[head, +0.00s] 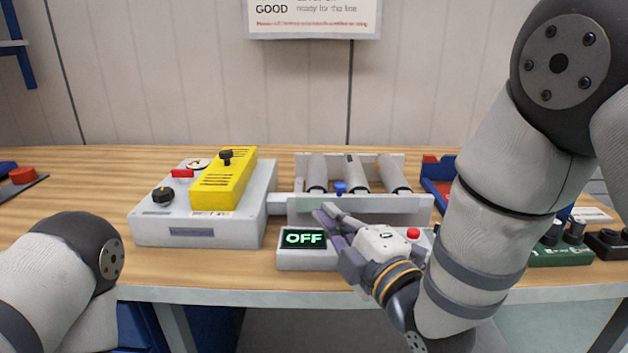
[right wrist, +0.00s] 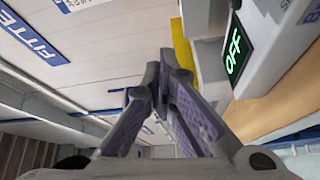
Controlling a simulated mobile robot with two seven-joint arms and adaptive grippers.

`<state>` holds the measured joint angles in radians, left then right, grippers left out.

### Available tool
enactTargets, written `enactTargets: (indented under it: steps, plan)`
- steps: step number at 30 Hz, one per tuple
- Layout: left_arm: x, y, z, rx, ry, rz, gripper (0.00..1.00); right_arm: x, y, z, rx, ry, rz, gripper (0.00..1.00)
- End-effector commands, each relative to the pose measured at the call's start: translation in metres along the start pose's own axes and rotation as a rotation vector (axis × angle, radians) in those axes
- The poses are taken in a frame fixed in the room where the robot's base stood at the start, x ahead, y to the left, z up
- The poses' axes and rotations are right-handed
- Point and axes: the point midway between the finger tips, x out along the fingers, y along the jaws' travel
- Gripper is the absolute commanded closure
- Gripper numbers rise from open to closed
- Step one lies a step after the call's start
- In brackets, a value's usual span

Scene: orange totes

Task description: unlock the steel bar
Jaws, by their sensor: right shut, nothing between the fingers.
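A grey metal bar (head: 400,204) runs across the front of a small roller stand, its left end meeting a grey control box (head: 160,229). A blue knob (head: 340,187) stands just behind the bar. A panel below it has a lit display reading OFF (head: 305,239) and a red button (head: 413,233). My right gripper (head: 322,213) is shut and empty, its fingertips in front of the bar, above the display; contact cannot be told. In the right wrist view, its fingertips (right wrist: 165,62) come together beside the OFF display (right wrist: 236,48). My left gripper is out of view.
A yellow cover (head: 224,180) and black knobs sit on the control box. Several rollers (head: 362,173) lie behind the bar. A blue bin (head: 437,185) and a green box (head: 562,254) are at right. Bare wooden table (head: 80,190) shows at left.

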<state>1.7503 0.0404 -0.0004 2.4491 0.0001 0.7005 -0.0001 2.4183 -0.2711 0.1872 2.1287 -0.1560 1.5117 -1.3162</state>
Motion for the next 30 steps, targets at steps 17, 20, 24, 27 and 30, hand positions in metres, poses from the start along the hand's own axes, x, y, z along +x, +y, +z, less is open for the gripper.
enactTargets:
  steps: [17, 20, 24, 27, 30]
  plan:
    - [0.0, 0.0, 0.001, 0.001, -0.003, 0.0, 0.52, 0.028, 0.002, -0.001, -0.005, 0.002, 0.006, 1.0]
    - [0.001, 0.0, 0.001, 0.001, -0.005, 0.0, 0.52, 0.05, 0.001, -0.001, -0.003, 0.002, 0.006, 1.0]
    - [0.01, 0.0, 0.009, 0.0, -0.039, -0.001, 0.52, 0.082, -0.004, 0.001, 0.001, -0.001, 0.0, 1.0]
    - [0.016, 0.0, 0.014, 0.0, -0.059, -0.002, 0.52, 0.102, -0.005, 0.002, 0.001, -0.001, -0.002, 1.0]
    - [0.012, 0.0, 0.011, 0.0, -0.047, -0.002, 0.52, 0.095, 0.001, 0.019, -0.003, -0.004, 0.001, 1.0]
